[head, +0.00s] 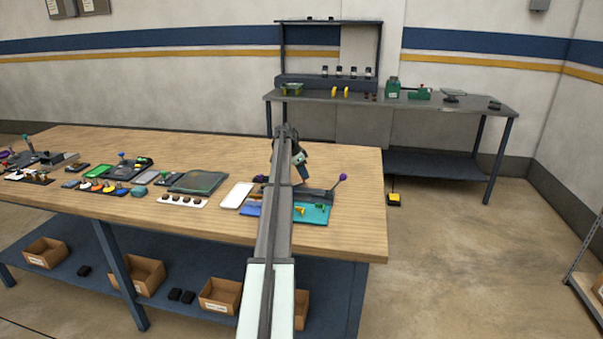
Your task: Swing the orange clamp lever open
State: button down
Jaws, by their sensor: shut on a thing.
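A teal fixture plate (322,214) lies near the right end of the wooden bench. A small orange-yellow piece (300,210) on it looks like the clamp lever, but it is too small to be sure. My gripper (306,180) points down just behind the plate, near a dark grey block (316,194). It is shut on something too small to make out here. My own arm runs up the middle of the view and hides the fixture's left part.
A lever with a purple knob (342,177) rises right of my gripper. A white tray (236,196), a white strip with dark knobs (183,200) and a dark green-topped panel (198,182) lie to the left. The wooden bench (364,222) is bare at its right end.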

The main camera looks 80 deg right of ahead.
jog(key=shift+a, duration=0.1)
dwell(0.5)
jog(key=c, duration=0.9)
grip_release()
jog(key=shift+r, duration=0.1)
jog(key=v, duration=1.3)
jog(key=shift+r, duration=0.3)
